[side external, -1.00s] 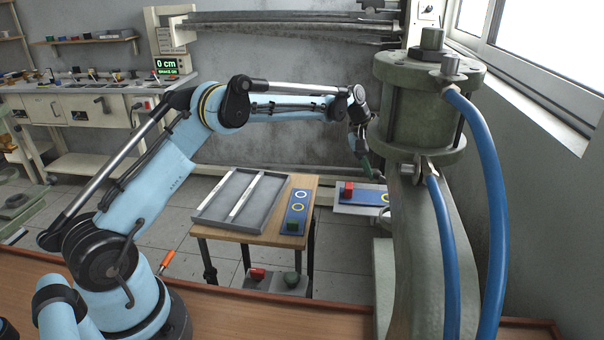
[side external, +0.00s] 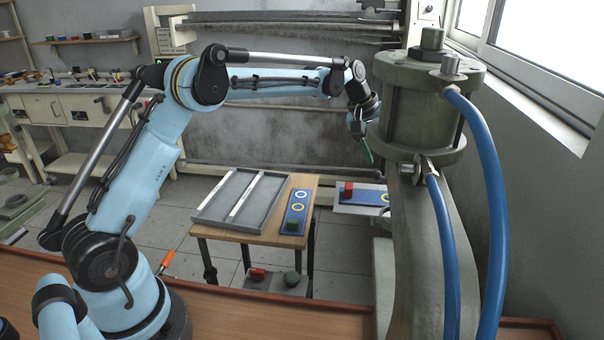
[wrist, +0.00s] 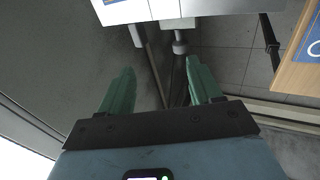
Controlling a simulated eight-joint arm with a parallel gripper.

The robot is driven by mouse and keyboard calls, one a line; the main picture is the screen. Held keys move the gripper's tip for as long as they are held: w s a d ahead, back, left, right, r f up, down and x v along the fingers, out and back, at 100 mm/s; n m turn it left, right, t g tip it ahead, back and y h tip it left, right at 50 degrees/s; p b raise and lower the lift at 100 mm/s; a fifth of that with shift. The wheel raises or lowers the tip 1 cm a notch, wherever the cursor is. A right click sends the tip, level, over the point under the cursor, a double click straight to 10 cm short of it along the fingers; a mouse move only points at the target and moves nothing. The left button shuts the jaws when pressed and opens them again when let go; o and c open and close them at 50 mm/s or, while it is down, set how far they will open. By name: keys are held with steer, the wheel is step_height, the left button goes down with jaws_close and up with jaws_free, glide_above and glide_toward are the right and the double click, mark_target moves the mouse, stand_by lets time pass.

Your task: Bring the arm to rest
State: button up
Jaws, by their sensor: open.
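My gripper (side external: 367,150) hangs from the bent arm in mid-air, left of the big green-grey cylinder (side external: 422,110). In the wrist view its two green fingers (wrist: 160,75) stand apart with nothing between them. It is above and clear of the white platform (side external: 345,209), which bears a red block (side external: 346,190) and a blue board with a yellow ring. A green block (side external: 292,226) sits on the blue board (side external: 298,209) at the right side of the wooden table.
The wooden table (side external: 268,239) also bears a grey tray (side external: 212,213). Red (side external: 257,274) and green (side external: 291,279) knobs sit low in front of it. Blue hoses (side external: 492,200) and the press column (side external: 412,250) stand close on the right. Open air lies above the table.

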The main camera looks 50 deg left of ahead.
steer(key=s+d+r+m+t+y, duration=0.1)
steer(key=s+d+r+m, duration=0.15)
steer(key=s, duration=0.45)
steer(key=s+d+r+m+y, duration=0.15)
steer(key=s+r, duration=0.25)
steer(key=s, duration=0.4)
steer(key=s+f+m+t, duration=0.1)
steer(key=s+f+m, duration=0.1)
steer(key=s, duration=0.5)
steer(key=s+f+m, duration=0.2)
steer(key=s+f, duration=0.1)
steer(key=s, duration=0.5)
steer(key=shift+d+f+m+t+y, duration=0.15)
steer(key=shift+f+m+t+y, duration=0.15)
steer(key=shift+m+t+y, duration=0.1)
